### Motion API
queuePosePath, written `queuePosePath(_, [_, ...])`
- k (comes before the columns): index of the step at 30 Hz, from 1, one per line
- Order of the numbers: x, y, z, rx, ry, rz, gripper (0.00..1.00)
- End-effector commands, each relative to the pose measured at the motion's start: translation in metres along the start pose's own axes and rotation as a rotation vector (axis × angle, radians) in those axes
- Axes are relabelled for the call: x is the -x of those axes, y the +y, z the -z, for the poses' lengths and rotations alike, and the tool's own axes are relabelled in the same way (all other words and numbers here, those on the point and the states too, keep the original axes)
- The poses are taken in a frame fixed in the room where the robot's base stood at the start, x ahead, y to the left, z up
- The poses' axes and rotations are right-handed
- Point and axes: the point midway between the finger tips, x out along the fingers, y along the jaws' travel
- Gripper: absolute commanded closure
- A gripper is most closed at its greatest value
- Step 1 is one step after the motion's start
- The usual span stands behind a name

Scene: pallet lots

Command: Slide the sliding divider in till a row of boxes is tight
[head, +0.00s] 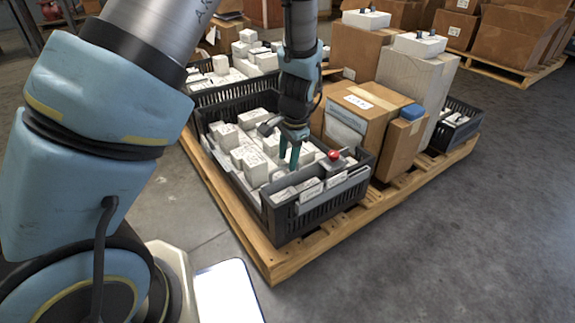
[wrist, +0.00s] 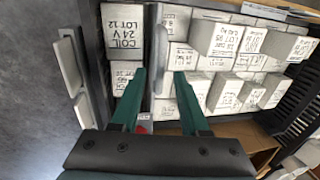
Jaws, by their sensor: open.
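The black slotted crate (head: 312,220) sits on a wooden pallet, filled with white labelled boxes. In the wrist view, a row of white boxes marked COIL LOT 12 (wrist: 122,32) lies left of a thin dividing line. A grey rounded bar (wrist: 180,55), seemingly part of the sliding divider, stands beside that line; more boxes (wrist: 215,38) lie to its right. A red knob (head: 334,154) on a grey piece sits near the crate's right end. My gripper (head: 289,166) is down in the crate; its open green fingers (wrist: 160,75) are apart.
Cardboard cartons (head: 368,120) stand close behind the crate on the same pallet (head: 330,235). Another black crate of white boxes (head: 225,82) is at the back left. A small black crate (head: 458,130) is at the right. The floor (head: 480,240) is clear at the front right.

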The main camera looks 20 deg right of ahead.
Motion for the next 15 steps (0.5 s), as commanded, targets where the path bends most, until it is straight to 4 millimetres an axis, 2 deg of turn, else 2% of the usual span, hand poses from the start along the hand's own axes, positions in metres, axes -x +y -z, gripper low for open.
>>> queuePosePath(3, [-0.01,0.0002,0.0,0.0,0.0,0.0,0.55])
queuePosePath(13, [-0.0112,-0.0002,0.0001,0.0,0.001,0.0,0.55])
queuePosePath(15, [-0.0112,-0.0002,0.0001,0.0,0.001,0.0,0.63])
